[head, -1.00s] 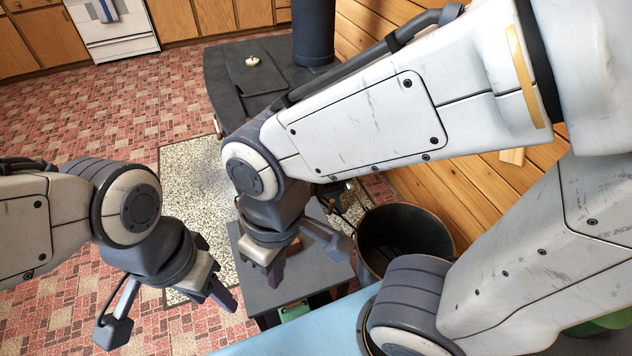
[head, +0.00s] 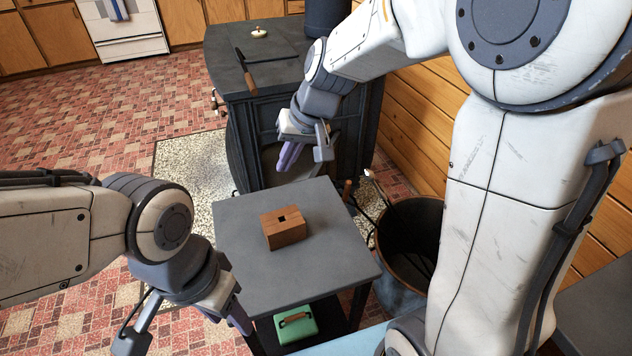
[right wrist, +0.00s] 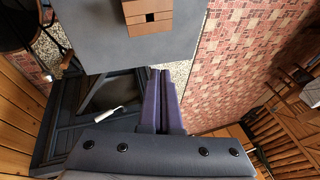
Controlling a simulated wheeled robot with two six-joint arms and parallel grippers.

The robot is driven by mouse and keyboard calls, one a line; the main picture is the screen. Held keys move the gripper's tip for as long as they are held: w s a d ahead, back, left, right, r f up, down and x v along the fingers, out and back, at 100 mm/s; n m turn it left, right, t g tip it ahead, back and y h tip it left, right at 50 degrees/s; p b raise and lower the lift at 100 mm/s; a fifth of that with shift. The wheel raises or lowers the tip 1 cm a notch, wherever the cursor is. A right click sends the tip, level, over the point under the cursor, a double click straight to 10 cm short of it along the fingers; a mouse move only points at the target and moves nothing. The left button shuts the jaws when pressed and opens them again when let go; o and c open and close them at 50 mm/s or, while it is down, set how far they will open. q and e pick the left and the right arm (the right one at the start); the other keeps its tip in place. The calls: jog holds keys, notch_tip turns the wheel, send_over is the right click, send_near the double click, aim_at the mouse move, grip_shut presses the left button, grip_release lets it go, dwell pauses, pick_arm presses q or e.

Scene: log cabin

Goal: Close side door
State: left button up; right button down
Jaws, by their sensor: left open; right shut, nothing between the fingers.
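A dark stove (head: 262,78) stands beyond the small grey table in the head view. Its side facing me carries framed panels, partly hidden by my right arm; I cannot tell clearly how far the side door stands open. My right gripper (head: 287,160) is shut and empty, its purple fingers pointing down in front of that side. In the right wrist view the shut fingers (right wrist: 160,78) are beside a slanted dark panel (right wrist: 104,92) at the stove, with a white handle-like piece (right wrist: 98,113) below it. My left gripper (head: 240,316) is open and empty, left of the table.
The grey table (head: 240,215) holds a wooden box (head: 286,228); a green case (head: 296,325) sits on its lower shelf. A dark bucket (head: 405,285) with tools stands right of the table, near the plank wall. Tiled floor (head: 100,115) on the left is clear.

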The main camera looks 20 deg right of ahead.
jog(key=w+d+f+m+t+b, duration=0.1)
jog(key=w+d+f+m+b, duration=0.1)
jog(key=w+d+f+b, duration=0.2)
jog(key=w+d+f+m+t+h+b, duration=0.1)
jog(key=w+d+f+m+b, duration=0.1)
jog(key=w+d+f+b, duration=0.2)
jog(key=w+d+f+m+t+b, duration=0.1)
jog(key=w+d+f+b, duration=0.4)
jog(key=d+f+b, duration=0.3)
jog(key=shift+w+d+f+m+t+h, duration=0.15)
jog(key=shift+d+f, duration=0.15)
jog(key=shift+d, duration=0.4)
jog(key=shift+s+d+f+m+t+h, duration=0.1)
jog(key=shift+d+f, duration=0.2)
jog(key=shift+d, duration=0.35)
jog(key=shift+w+d+f+m+t+h, duration=0.15)
jog(key=shift+d+f, duration=0.15)
jog(key=shift+d, duration=0.4)
pick_arm(q)
notch_tip(320, 180, down, 23)
jog(key=b, duration=0.4)
jog(key=shift+f, duration=0.15)
pick_arm(e)
jog(key=w+a+f, duration=0.4)
jog(key=w+f, duration=0.3)
jog(key=shift+w+a, duration=0.3)
jog(key=shift+w, duration=0.05)
jog(key=shift+f, duration=0.1)
